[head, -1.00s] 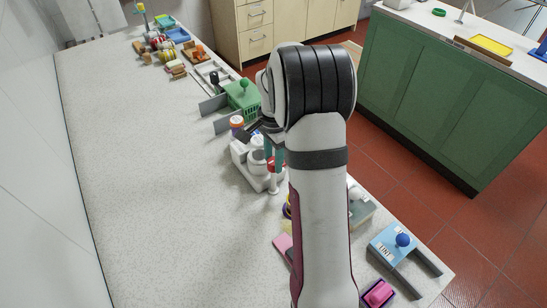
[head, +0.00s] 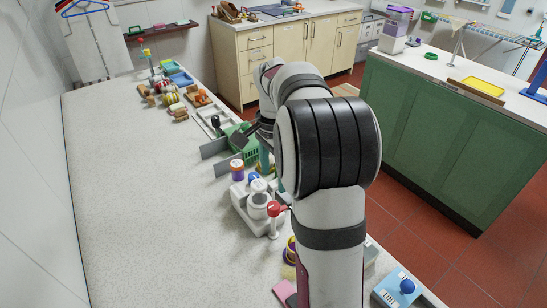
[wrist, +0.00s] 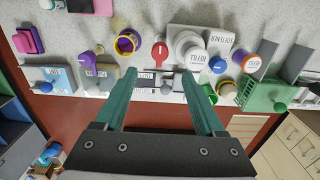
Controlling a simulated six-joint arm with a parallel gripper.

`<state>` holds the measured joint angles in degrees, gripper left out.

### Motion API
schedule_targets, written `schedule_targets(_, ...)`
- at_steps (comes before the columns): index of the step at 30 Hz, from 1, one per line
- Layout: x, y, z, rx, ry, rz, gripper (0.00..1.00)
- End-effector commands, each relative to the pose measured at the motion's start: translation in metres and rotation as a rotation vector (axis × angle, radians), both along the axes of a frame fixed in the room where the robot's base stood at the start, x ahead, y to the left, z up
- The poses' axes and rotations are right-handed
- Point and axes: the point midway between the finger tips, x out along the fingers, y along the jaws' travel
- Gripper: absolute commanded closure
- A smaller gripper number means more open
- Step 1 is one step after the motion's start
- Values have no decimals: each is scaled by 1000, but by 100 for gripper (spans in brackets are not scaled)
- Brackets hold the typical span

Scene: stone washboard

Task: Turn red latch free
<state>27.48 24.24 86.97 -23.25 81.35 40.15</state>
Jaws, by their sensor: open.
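The red latch (head: 275,208) is a small red handle on top of a pale post at the front of a white device (head: 245,204). In the wrist view the red latch (wrist: 160,52) shows from above, beside a round white part of the device (wrist: 186,42). My gripper (wrist: 158,68) has two teal fingers spread apart with nothing held between them. In the wrist view the latch appears just beyond and between the fingertips; their height above it cannot be told. In the head view my arm hides most of the fingers.
A purple-and-orange jar (head: 237,170) stands behind the device. A green basket (head: 243,150) and grey upright plates (head: 214,148) are farther back. A yellow-and-purple ring (wrist: 127,42) lies left of the latch in the wrist view. The counter's left side (head: 150,220) is clear.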

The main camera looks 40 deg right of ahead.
Motion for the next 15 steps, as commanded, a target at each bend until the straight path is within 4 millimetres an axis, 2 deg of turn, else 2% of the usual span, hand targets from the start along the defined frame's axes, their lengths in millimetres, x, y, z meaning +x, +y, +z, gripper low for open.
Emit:
schedule_targets(3, 0, 0, 28, -2, -3, -1, 29)
schedule_targets(6, 0, 0, 43, -2, -2, 0, 29)
schedule_targets(9, 0, 0, 50, -1, -1, 0, 29)
schedule_targets(15, 0, 0, 51, 0, 0, 0, 29)
